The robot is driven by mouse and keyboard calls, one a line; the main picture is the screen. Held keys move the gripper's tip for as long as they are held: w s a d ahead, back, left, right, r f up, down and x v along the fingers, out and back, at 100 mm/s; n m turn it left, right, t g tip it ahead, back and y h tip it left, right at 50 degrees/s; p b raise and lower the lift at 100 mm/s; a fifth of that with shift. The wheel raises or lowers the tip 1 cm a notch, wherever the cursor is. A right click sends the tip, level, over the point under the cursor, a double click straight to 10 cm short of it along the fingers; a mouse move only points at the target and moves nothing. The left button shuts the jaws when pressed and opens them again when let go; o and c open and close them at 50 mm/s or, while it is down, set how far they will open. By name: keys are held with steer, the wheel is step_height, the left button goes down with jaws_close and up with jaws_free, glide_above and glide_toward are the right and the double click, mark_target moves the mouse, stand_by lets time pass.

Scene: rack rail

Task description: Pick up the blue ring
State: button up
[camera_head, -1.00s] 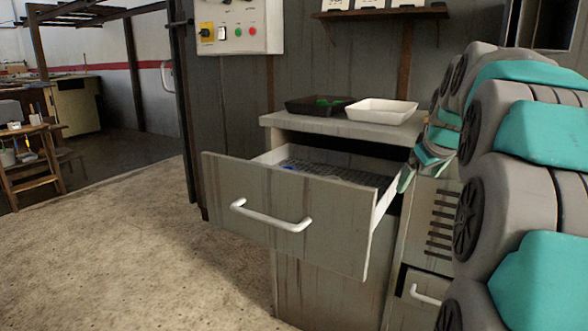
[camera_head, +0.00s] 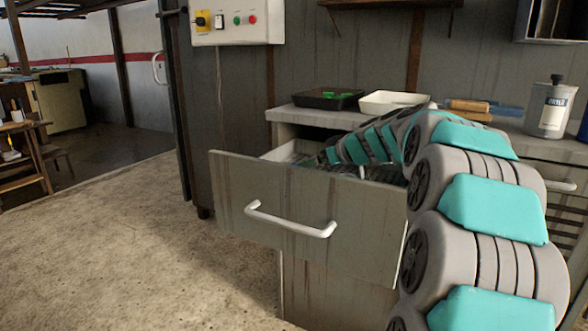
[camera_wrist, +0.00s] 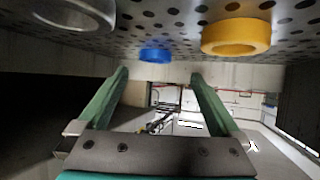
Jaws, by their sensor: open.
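In the wrist view the blue ring (camera_wrist: 155,55) lies on a perforated surface inside the drawer. My gripper (camera_wrist: 160,75) is open, its two green fingers apart with nothing between them. The ring shows just beyond the fingertips, between their lines; I cannot tell the exact gap. A yellow ring (camera_wrist: 236,37) lies to its right and a grey ring (camera_wrist: 76,14) to its left. In the head view the open drawer (camera_head: 270,200) has my arm reaching into it. The rings and my fingers are hidden there by the drawer front and my arm.
On the cabinet top stand a black tray (camera_head: 315,104) with green items and a white tray (camera_head: 385,110). A labelled bottle (camera_head: 551,108) and a wooden-handled tool (camera_head: 467,105) are further right. The drawer's front panel and walls surround my arm's end.

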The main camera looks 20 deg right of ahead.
steer(key=x, duration=0.5)
steer(key=shift+w+d+f+p, duration=0.15)
steer(key=shift+w+d+p, duration=0.15)
steer(key=shift+w+p, duration=0.15)
steer(key=c, duration=1.4)
steer(key=shift+c, duration=0.2)
